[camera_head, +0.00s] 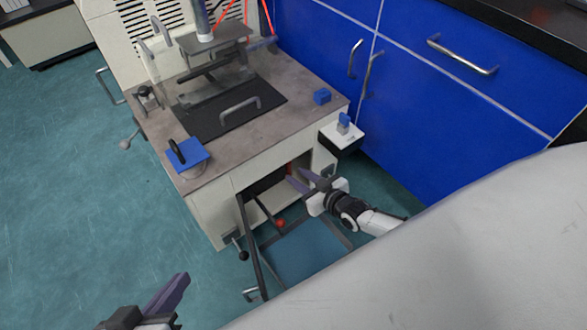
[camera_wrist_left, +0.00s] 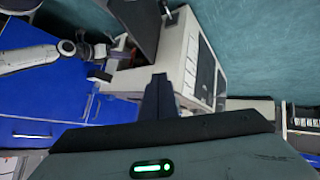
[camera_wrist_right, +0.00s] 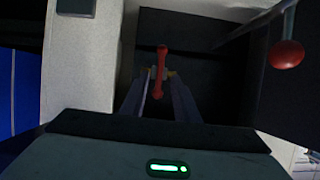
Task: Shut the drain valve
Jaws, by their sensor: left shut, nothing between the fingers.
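The drain valve has a red handle (camera_wrist_right: 161,72), seen in the right wrist view inside the machine's dark lower opening; a bit of red shows in the head view (camera_head: 290,168). My right gripper (camera_head: 299,181) is at that opening, its fingers apart. In the right wrist view (camera_wrist_right: 162,98) the handle appears between the two fingers, with gaps on both sides; contact cannot be told. The valve body is mostly hidden in shadow. My left gripper (camera_head: 184,278) is shut and empty at the lower left, away from the machine; its fingers show together in the left wrist view (camera_wrist_left: 159,92).
A lever with a red ball knob (camera_head: 280,223) stands out left of my right gripper; the knob also shows in the right wrist view (camera_wrist_right: 287,54). A black-knobbed lever (camera_head: 243,255) is further left. Blue cabinets (camera_head: 420,110) bound the right. The floor at left is free.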

